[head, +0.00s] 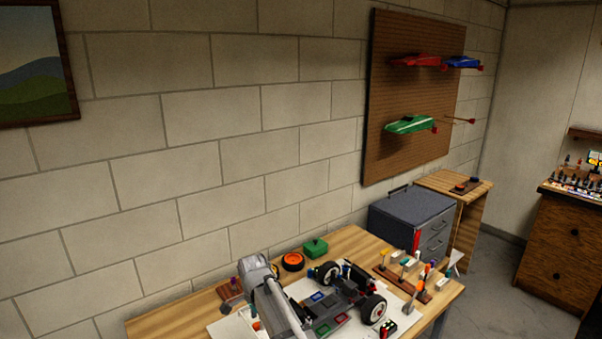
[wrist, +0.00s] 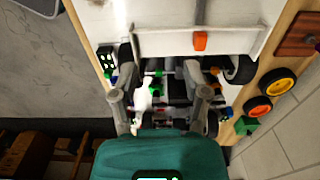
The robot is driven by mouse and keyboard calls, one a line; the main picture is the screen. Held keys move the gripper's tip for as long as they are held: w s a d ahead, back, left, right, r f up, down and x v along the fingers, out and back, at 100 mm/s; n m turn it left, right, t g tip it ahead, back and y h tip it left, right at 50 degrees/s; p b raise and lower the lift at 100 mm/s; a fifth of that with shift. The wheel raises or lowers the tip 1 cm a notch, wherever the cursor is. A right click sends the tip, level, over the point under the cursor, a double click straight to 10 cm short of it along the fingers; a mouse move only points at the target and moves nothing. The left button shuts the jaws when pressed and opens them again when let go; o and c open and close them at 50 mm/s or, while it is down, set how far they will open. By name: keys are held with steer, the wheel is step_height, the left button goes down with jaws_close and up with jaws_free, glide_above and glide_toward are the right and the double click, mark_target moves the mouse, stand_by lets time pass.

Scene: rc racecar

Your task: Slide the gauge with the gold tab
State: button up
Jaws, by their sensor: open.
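The RC racecar chassis (head: 345,295) sits on a white mat on the wooden bench, with black wheels showing. In the wrist view a long white bar (wrist: 165,40) crosses above the chassis and carries an orange-gold tab (wrist: 200,41). I cannot tell for sure that this is the gauge. In the head view a white piece with an orange mark (head: 255,325) lies at the lower left, partly cut off. My gripper (wrist: 160,70) is open over the chassis, its fingers apart below the bar; I see nothing clearly held. Its body hides part of the chassis.
A tool rack (head: 408,288) with several coloured handles stands right of the car. An orange-rimmed wheel (head: 292,262) and a green box (head: 315,247) lie behind it. A grey drawer cabinet (head: 410,212) stands beyond the bench. A pegboard (head: 415,95) with car bodies hangs above.

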steer(key=s+d+f+n+b, duration=0.45)
steer(key=d+f+b, duration=0.25)
steer(key=d, duration=0.3)
steer(key=s+d+f+n+b, duration=0.3)
steer(key=s+d+f+b, duration=0.2)
steer(key=d+f+b, duration=0.4)
steer(key=s+d+f+n+b, duration=0.3)
steer(key=s+d+f+b, duration=0.25)
steer(key=d, duration=0.55)
step_height(320, 180, up, 13)
steer(key=p, duration=1.3)
steer(key=shift+w+a, duration=0.25)
steer(key=shift+w, duration=0.1)
